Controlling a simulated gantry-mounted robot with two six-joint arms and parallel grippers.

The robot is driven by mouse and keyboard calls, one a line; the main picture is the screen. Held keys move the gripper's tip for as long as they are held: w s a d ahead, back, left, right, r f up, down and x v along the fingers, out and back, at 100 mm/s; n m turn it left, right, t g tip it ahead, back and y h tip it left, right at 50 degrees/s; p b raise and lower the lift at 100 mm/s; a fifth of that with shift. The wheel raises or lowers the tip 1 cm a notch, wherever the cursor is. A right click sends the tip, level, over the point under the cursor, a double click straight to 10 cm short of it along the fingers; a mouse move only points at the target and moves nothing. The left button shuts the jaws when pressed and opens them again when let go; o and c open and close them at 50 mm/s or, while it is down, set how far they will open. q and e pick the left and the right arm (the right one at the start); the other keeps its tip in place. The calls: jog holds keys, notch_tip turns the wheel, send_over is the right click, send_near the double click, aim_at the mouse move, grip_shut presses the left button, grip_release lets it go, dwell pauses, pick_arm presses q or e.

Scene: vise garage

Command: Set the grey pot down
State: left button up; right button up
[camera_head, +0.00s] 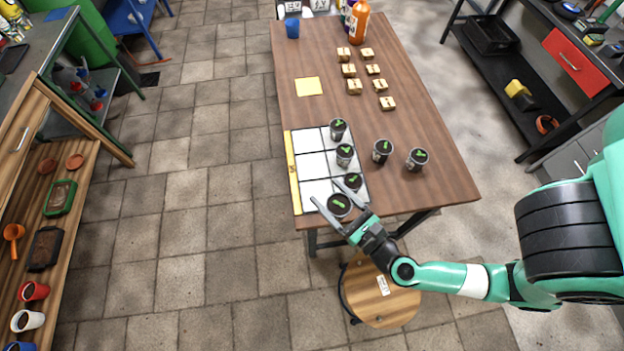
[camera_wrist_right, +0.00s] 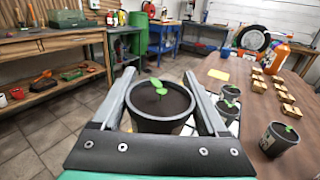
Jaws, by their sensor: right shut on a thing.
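My right gripper (camera_head: 325,192) is shut on a grey pot (camera_head: 339,207) with dark soil and a green seedling. The pot is upright between the two fingers, which also show in the right wrist view (camera_wrist_right: 160,75). In the head view it covers the front part of the white gridded tray (camera_head: 310,165); it looks larger than the other pots, as if raised, but its underside is hidden. Three similar pots stand along the tray's right column, one (camera_head: 353,181) close behind the held pot. Two more pots (camera_head: 382,150) (camera_head: 416,158) stand on the table right of the tray. My left gripper is out of view.
The wooden table (camera_head: 440,185) carries several small wooden blocks (camera_head: 354,87), a yellow square (camera_head: 308,87), a blue cup (camera_head: 292,28) and an orange bottle (camera_head: 359,22). The tray's left cells look empty. A round stool (camera_head: 385,305) stands before the table, under my right arm.

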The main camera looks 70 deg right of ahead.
jog(key=w+d+f+b, duration=0.2)
jog(key=f+b, duration=0.1)
jog(key=f, duration=0.1)
jog(key=w+d+f+b, duration=0.6)
jog(key=f+b, duration=0.1)
jog(key=shift+w+f, duration=0.15)
jog(key=shift+f, duration=0.45)
jog(key=shift+a+r, duration=0.1)
jog(key=shift+r, duration=0.15)
jog(key=shift+f, duration=0.25)
jog(key=o, duration=1.4)
jog(key=shift+r, duration=0.1)
